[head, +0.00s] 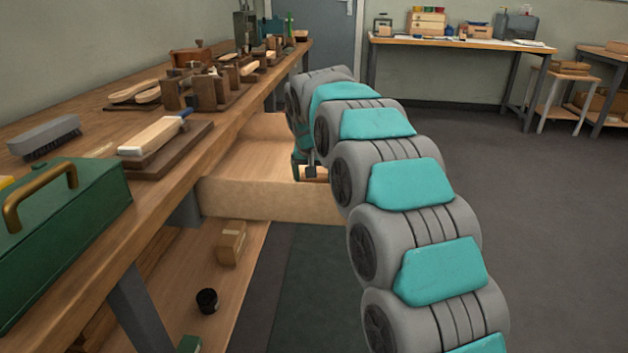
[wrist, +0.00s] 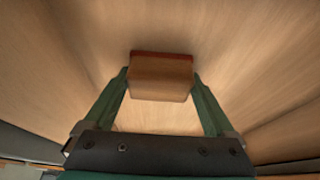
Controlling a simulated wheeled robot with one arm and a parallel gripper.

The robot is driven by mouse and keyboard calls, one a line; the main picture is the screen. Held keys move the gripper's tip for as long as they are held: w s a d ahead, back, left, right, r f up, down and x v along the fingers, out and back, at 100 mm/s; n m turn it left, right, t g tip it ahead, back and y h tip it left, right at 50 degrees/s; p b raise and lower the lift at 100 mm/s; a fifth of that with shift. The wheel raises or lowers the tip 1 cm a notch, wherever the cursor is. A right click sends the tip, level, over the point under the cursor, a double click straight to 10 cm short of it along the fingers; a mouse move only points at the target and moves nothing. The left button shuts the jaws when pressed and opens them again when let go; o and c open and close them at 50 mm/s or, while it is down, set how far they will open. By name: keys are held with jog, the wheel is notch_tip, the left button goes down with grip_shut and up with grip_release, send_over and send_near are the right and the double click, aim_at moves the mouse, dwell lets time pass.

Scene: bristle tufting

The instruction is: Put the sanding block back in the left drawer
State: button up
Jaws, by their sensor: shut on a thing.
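The sanding block (wrist: 160,78) is a small tan wooden block with a reddish-brown strip along its far edge. My gripper (wrist: 160,85) is shut on it, with one green finger at each side. In the head view the open wooden drawer (head: 270,200) sticks out from under the bench. My gripper (head: 310,178) is inside the drawer, near its right end, and a piece of the block shows beside it. My arm hides part of the drawer. I cannot tell whether the block touches the drawer floor.
The long workbench (head: 228,115) runs along the left wall above the drawer. It carries a green toolbox (head: 75,225), a grey brush (head: 45,137) and wooden fixtures. A lower shelf holds a small carton (head: 231,242) and a black jar (head: 207,301). Floor to the right is open.

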jog(key=shift+f, duration=0.15)
jog(key=o, duration=1)
jog(key=v, duration=1.2)
